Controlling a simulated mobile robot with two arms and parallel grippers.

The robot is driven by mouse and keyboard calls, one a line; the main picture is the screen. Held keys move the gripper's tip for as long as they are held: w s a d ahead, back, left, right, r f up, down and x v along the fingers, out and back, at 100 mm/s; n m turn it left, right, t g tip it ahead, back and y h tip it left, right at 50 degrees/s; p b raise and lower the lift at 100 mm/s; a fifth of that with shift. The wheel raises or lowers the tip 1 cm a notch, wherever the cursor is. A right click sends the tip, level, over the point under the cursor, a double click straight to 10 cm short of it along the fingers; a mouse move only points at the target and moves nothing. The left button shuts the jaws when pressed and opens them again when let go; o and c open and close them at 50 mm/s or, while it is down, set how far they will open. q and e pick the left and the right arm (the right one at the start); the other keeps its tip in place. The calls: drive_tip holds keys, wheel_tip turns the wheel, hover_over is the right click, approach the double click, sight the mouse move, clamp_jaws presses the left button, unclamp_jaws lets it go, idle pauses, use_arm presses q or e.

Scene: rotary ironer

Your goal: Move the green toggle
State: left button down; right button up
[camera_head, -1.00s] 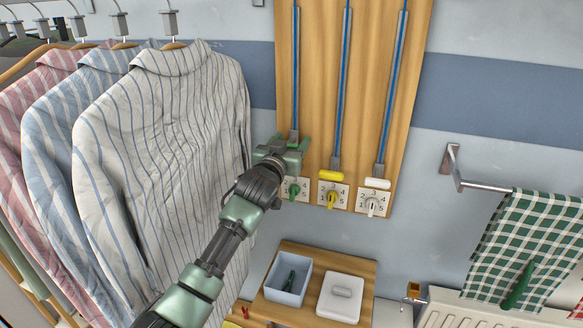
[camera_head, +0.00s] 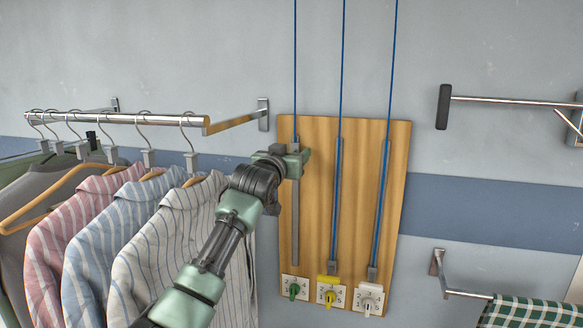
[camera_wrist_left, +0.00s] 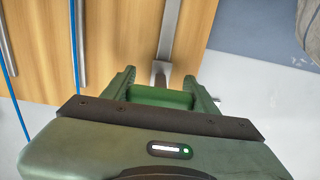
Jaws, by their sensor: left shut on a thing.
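The green toggle (camera_wrist_left: 160,97) is a short green bar across the jaws of my left gripper, seen in the wrist view. My left gripper (camera_head: 299,158) is shut on it, near the top of the leftmost grey track (camera_head: 296,220) on the wooden board (camera_head: 350,130). The gripper hides the toggle in the head view. A grey end piece (camera_wrist_left: 160,70) sits just beyond the toggle. The yellow toggle (camera_head: 328,281) and white toggle (camera_head: 370,288) hang low on the other two blue cords. My right gripper is out of view.
Numbered dials with a green knob (camera_head: 293,291), yellow knob and white knob line the board's bottom. Striped shirts (camera_head: 185,240) hang from a rail (camera_head: 150,119) at the left. Metal wall bars (camera_head: 510,101) are at the right.

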use_arm(q)
drive_tip(key=shift+r, duration=0.35)
drive_tip(key=shift+c, duration=2.2)
unclamp_jaws()
drive_tip(key=shift+f, duration=0.2)
drive_tip(key=shift+s+a+f+b, duration=0.15)
drive_tip(key=shift+s+a+b, duration=0.05)
drive_tip(key=shift+s+b, duration=0.4)
drive_tip(key=b+v, duration=0.3)
drive_tip(key=v, duration=0.3)
drive_tip(key=shift+s+r+b, duration=0.3)
drive_tip(key=shift+s+b, duration=0.05)
